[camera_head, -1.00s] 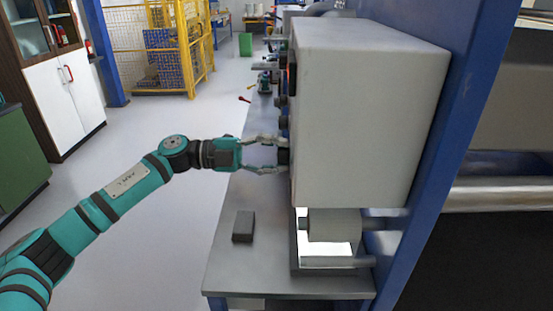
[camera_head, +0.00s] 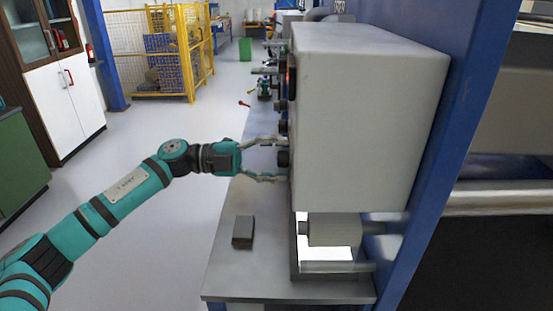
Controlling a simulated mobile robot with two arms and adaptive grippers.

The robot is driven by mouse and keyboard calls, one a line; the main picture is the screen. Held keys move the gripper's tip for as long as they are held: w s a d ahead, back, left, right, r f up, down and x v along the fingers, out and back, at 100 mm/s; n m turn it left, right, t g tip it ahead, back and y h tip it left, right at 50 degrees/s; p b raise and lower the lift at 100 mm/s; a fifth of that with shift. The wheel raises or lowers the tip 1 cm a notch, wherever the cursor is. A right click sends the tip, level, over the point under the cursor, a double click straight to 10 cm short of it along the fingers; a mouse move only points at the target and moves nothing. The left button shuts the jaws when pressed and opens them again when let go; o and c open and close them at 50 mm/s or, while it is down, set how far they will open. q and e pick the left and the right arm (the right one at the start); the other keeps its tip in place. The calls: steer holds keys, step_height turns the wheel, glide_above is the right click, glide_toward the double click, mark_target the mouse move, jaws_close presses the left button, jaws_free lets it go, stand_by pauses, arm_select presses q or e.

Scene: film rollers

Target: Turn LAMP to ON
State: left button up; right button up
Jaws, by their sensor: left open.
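A large grey control box (camera_head: 355,120) fills the middle of the head view. Several dark knobs stick out from its left face, which I see nearly edge-on, and their labels are not readable. My left gripper (camera_head: 281,159) reaches in from the left at the lower knobs. Its fingers are open, one above and one below the lowest dark knob (camera_head: 283,158). I cannot tell whether the fingers touch it. Whether this knob is the LAMP switch does not show. My right gripper is not in view.
Below the box is a grey bench (camera_head: 225,270) with a small dark block (camera_head: 243,232) on it. A roller (camera_head: 333,229) sits in front of a bright panel under the box. A blue post (camera_head: 470,110) stands at the right. The floor at left is clear.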

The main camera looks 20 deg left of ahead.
arm_select(q)
steer(key=v, duration=1.2)
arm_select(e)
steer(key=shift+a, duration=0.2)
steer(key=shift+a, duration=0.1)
